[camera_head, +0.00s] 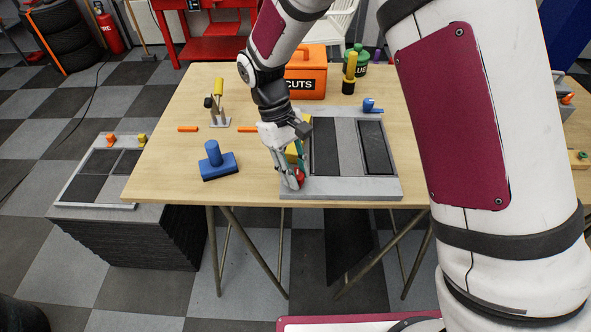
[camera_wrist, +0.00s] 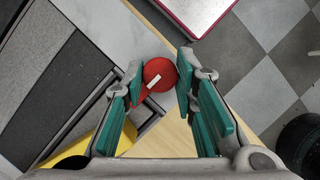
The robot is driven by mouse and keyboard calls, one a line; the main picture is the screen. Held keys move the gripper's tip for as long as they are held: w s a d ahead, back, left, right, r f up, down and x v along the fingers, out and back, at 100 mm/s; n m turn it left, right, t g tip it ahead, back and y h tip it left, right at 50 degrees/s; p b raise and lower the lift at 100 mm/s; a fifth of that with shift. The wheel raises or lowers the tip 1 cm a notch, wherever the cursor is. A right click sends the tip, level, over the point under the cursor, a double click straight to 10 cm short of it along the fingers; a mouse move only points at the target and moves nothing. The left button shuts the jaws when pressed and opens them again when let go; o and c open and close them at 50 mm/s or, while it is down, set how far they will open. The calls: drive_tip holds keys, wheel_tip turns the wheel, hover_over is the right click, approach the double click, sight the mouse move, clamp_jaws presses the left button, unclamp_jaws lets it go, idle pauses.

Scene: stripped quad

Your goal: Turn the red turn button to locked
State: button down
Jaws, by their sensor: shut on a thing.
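The red turn button (camera_wrist: 160,75) is a round red knob with a white bar mark set diagonally on its top. A red part of it extends toward the lower left in the wrist view. It also shows in the head view (camera_head: 301,175), at the near left corner of a grey frame (camera_head: 345,189) on the wooden table. My gripper (camera_wrist: 158,70) is shut on the knob, one finger on each side. In the head view my gripper (camera_head: 297,182) points down at that corner and partly hides the button. I cannot read any locked marking.
A yellow part (camera_wrist: 88,146) is close by my gripper on the frame. A blue turn button (camera_head: 371,106) sits at the frame's far right corner. A blue-handled block (camera_head: 218,166) stands left of my gripper. An orange box (camera_head: 305,72) stands behind. The table's near edge runs just below the frame.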

idle(0.3)
drive_tip(key=c, duration=1.3)
unclamp_jaws()
drive_tip(key=v, duration=1.2)
